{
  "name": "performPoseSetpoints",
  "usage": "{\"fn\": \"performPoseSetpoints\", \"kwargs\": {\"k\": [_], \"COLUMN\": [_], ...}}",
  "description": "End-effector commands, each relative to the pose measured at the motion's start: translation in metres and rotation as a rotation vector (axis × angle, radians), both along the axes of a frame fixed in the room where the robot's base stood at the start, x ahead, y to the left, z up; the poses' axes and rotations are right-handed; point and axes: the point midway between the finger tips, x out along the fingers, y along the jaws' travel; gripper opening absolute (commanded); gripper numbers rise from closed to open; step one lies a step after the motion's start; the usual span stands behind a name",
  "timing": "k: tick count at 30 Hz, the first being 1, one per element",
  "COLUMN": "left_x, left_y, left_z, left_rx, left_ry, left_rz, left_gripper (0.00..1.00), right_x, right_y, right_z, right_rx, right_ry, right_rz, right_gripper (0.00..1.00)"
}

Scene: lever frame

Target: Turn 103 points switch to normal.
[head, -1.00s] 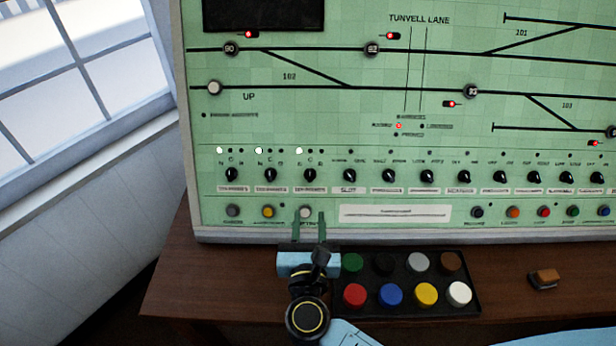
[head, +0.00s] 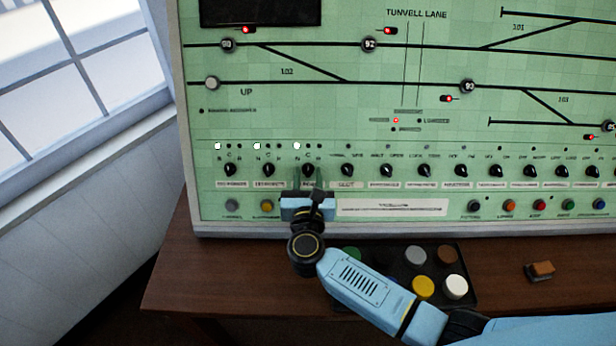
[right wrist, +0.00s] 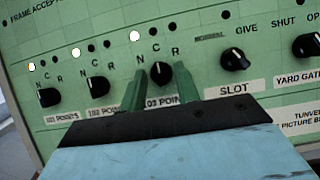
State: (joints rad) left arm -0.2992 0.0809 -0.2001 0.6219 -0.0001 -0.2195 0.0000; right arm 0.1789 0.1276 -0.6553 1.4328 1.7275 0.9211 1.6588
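The 103 points switch (right wrist: 161,73) is a black rotary knob with N, C and R marked above it. The leftmost of its lamps, above N, is lit white. Its pointer is too small to read surely. In the head view the knob (head: 308,170) is at the lower left of the green panel. My right gripper (right wrist: 160,85) has its green fingers apart, one on each side of the knob's lower part; I cannot tell whether they touch it. In the head view my right gripper (head: 308,183) covers the label beneath. My left gripper is out of view.
The 102 points knob (right wrist: 95,88) is close on the left and the slot knob (right wrist: 235,60) on the right. A button tray (head: 468,298) lies on the brown desk (head: 215,270), partly under my right arm. A small brown block (head: 540,270) lies at right.

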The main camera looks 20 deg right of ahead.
Motion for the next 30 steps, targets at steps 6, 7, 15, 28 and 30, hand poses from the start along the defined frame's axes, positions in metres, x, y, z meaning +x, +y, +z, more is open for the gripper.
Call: {"fn": "performPoseSetpoints", "kwargs": {"k": [6,7,15,28,30], "left_x": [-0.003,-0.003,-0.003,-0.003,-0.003], "left_y": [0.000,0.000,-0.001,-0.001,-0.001], "left_z": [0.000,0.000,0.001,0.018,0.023], "left_rx": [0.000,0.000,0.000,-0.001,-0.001], "left_ry": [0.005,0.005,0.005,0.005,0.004], "left_rz": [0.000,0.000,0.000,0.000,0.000], "left_gripper": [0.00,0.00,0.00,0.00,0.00], "right_x": [0.000,0.000,-0.001,-0.002,-0.002], "right_y": [0.000,0.000,0.000,-0.003,-0.004], "right_z": [0.000,0.000,0.000,0.002,0.003], "right_rx": [0.000,0.000,-0.008,-0.204,-0.255], "right_ry": [0.000,0.000,0.004,0.066,0.081], "right_rz": [0.000,0.000,0.005,0.112,0.140], "right_gripper": [0.03,0.00,0.00,0.00,0.00]}}
